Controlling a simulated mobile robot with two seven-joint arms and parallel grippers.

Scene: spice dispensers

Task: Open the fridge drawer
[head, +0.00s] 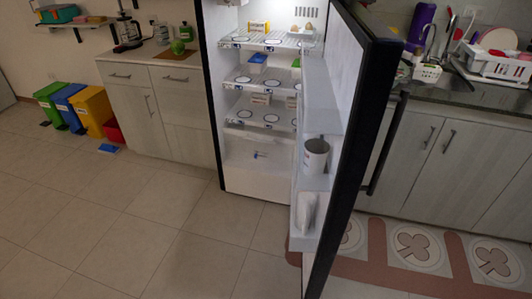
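The fridge (213,100) stands in the middle of the head view with its door (345,130) swung open toward me and to the right. The fridge drawer (255,152), pale and translucent, sits at the bottom of the lit interior, below the shelves. It appears shut, and a small blue mark shows on its front. The open door stands beside the drawer's right side and hides part of the interior there. Neither of my grippers is in view.
Shelves (262,82) above the drawer hold a few packages. Door bins hold a white container (315,157) and a white item (306,213). Coloured bins (92,108) stand left; a counter with a dish rack (495,66) is right. Tiled floor (180,225) before the fridge is clear.

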